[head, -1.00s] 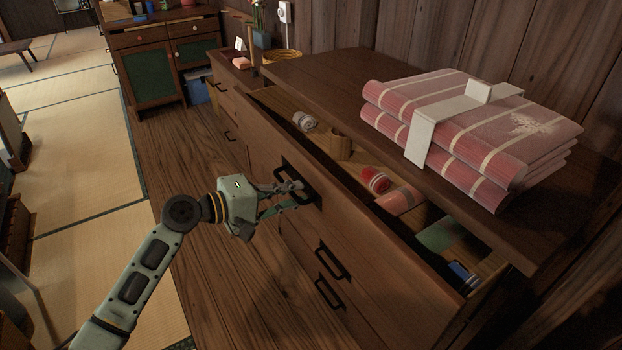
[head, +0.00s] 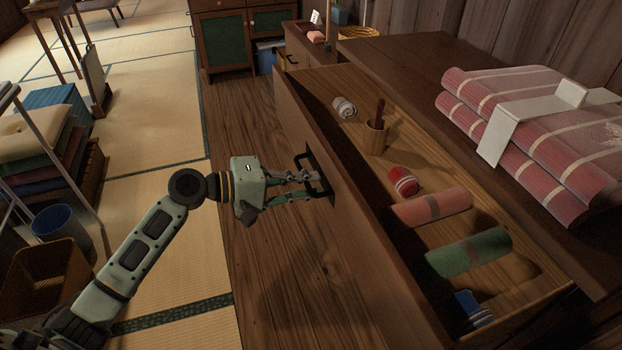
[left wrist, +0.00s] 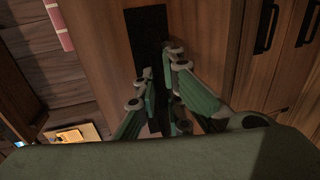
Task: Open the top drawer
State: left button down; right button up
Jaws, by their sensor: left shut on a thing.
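The top drawer (head: 358,232) of the wooden chest is pulled well out, and its inside shows from above. Its dark handle (head: 308,166) is on the front panel. My left gripper (head: 308,178) is shut on this handle, with its arm reaching in from the left. In the left wrist view the fingers (left wrist: 163,95) close at the dark handle plate (left wrist: 147,40) on the drawer front. The fingers partly hide the handle there. My right gripper is not in view.
The drawer holds rolled cloths, including a pink roll (head: 431,207) and a green roll (head: 468,252), and a wooden cup (head: 376,136). Folded striped bedding (head: 540,130) lies on the chest top. A brown bin (head: 45,275) stands at left. Wooden floor (head: 245,110) is clear before the chest.

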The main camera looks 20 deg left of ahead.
pick_arm(q)
jog(key=c, duration=2.1)
grip_release()
jog(key=v, duration=1.2)
